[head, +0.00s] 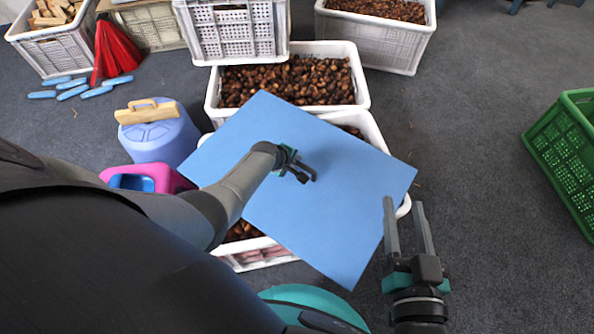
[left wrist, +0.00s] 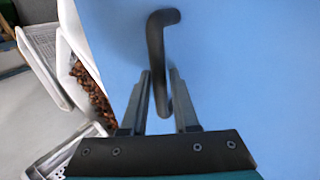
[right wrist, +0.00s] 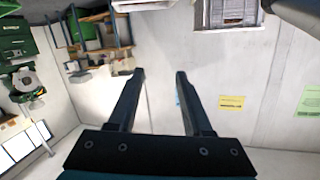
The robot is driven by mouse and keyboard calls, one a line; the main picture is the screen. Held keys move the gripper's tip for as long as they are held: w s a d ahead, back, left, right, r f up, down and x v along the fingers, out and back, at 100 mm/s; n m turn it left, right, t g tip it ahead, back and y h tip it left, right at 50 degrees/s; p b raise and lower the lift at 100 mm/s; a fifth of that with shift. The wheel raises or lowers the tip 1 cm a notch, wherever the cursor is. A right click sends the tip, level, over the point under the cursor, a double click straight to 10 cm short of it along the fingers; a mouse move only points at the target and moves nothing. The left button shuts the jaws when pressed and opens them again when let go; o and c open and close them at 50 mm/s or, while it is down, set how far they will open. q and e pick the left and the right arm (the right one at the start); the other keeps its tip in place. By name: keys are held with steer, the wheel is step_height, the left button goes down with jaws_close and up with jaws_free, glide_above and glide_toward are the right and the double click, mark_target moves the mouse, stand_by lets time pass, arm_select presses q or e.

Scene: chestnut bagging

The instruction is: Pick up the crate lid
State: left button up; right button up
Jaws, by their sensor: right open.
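The crate lid (head: 330,180) is a flat blue board with a dark bent handle near its middle. It lies turned at an angle over a white crate (head: 270,253) of chestnuts, and its corners stick out past the crate's rim. It looks raised above the crate. My left gripper (head: 304,172) is at the handle. In the left wrist view my left fingers (left wrist: 160,78) are drawn in on both sides of the handle (left wrist: 158,50). My right gripper (head: 405,205) is open and empty, to the right of the lid's near right edge.
Another white crate of chestnuts (head: 362,85) stands just behind, with an empty-looking white crate (head: 235,50) beyond. A green crate (head: 565,150) is far right. Floor between is clear.

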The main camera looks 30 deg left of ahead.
arm_select(q)
steer(key=shift+w+f, duration=0.2)
steer(key=shift+f, duration=0.05)
steer(key=shift+c, duration=0.3)
jaws_close()
stand_by(1.0)
steer(key=shift+r, duration=0.1)
